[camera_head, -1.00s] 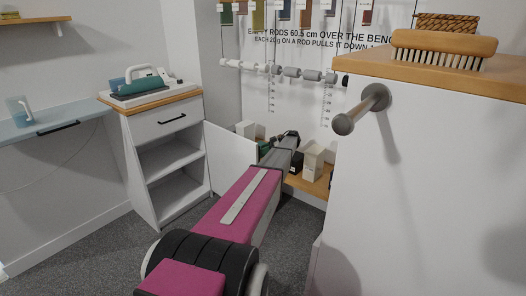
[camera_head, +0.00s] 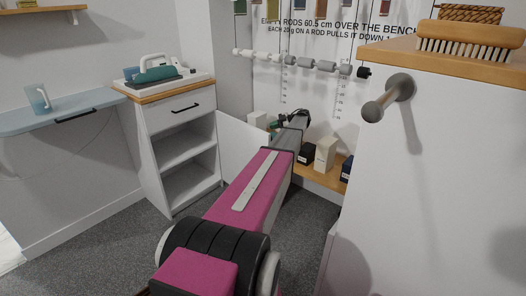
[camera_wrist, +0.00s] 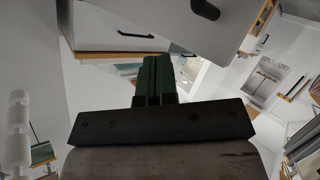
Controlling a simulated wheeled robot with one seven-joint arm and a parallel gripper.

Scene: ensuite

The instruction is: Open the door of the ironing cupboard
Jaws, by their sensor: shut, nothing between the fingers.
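The ironing cupboard (camera_head: 180,128) is a white cabinet with a drawer on top and bare shelves below; a green and white iron (camera_head: 156,70) stands on it. A white panel (camera_head: 240,146), apparently its door, stands swung out at the right side, baring the shelves. The wrist view, seemingly upside down, shows a white panel (camera_wrist: 222,38) with a dark handle (camera_wrist: 205,9), and the drawer handle (camera_wrist: 135,34). My gripper (camera_wrist: 158,62) has its dark green fingers together, with nothing held. It appears close to the panel; contact cannot be told. The head view largely hides the gripper behind my arm.
A tall white unit (camera_head: 440,180) with a protruding grey knob (camera_head: 388,97) and a brush (camera_head: 468,40) stands close on the right. A low wooden bench (camera_head: 325,178) carries several boxes. A blue shelf (camera_head: 70,112) holds a mug. Carpet (camera_head: 115,245) is clear at left.

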